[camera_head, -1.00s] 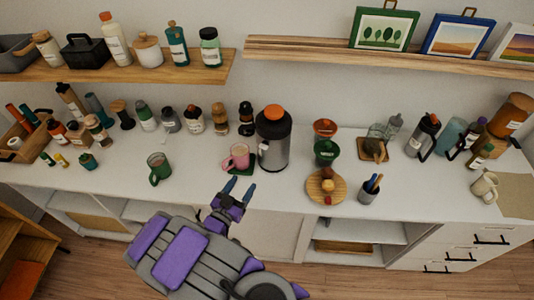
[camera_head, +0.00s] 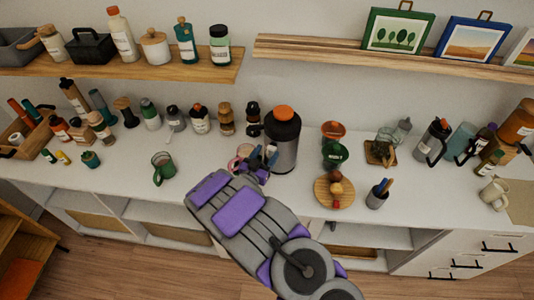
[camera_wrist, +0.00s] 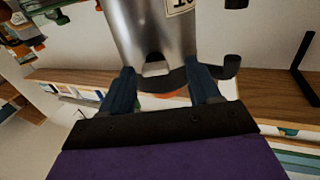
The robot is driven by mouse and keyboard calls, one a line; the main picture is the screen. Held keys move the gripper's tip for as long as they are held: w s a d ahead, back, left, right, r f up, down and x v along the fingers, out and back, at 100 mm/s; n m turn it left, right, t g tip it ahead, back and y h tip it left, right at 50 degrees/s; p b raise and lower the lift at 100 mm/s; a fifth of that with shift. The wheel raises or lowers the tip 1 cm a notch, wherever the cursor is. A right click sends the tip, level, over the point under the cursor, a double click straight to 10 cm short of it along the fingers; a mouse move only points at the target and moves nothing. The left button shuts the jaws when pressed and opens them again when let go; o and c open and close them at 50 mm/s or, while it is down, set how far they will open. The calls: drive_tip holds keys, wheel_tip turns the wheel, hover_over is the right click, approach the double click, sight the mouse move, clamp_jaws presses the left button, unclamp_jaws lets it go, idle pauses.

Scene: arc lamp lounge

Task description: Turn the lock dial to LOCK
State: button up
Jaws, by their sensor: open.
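A silver vacuum flask (camera_head: 286,150) with a black collar and an orange top (camera_head: 284,113) stands upright on the white counter. I cannot read any LOCK marking, nor tell for sure which part is the lock dial. My gripper (camera_head: 262,154) is in front of the flask's lower left side and overlaps it in the head view. In the wrist view, which looks upside down, the flask's metal body (camera_wrist: 145,30) is ahead of my open gripper (camera_wrist: 163,72). Its dark collar and a strip of orange show between the two blue fingers. Nothing is held; contact cannot be told.
A pink mug (camera_head: 233,163) is partly hidden behind my gripper. A wooden board (camera_head: 322,193) and a pen cup (camera_head: 376,197) stand to the right. Bottles line the back; shelves (camera_head: 340,58) hang above.

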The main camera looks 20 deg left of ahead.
drive_tip(key=shift+w+d+r, duration=0.25)
drive_tip(key=shift+w+d, duration=0.3)
drive_tip(key=shift+d, duration=0.3)
drive_tip(key=shift+c, duration=0.5)
drive_tip(key=shift+a+f, duration=0.2)
drive_tip(key=shift+a, duration=0.55)
drive_tip(key=c, duration=0.9)
drive_tip(key=shift+d+r, duration=0.1)
drive_tip(key=shift+d, duration=0.25)
drive_tip(key=shift+c, duration=0.2)
drive_tip(key=m, duration=0.4)
drive_tip(key=shift+a+b, duration=0.15)
drive_tip(key=shift+b, duration=0.15)
drive_tip(key=m+b, duration=0.2)
drive_tip(key=m, duration=0.1)
drive_tip(key=shift+m, duration=0.4)
drive_tip(key=m+b, duration=0.4)
drive_tip(key=b, duration=0.1)
drive_tip(key=shift+s+f+m, duration=0.1)
drive_tip(key=shift+f+m, duration=0.2)
drive_tip(key=m+b, duration=0.3)
drive_tip(key=b, duration=0.1)
drive_tip(key=shift+r+m, duration=0.15)
drive_tip(key=shift+m, duration=0.25)
drive_tip(key=shift+m+b, duration=0.55)
drive_tip(key=shift+m, duration=0.35)
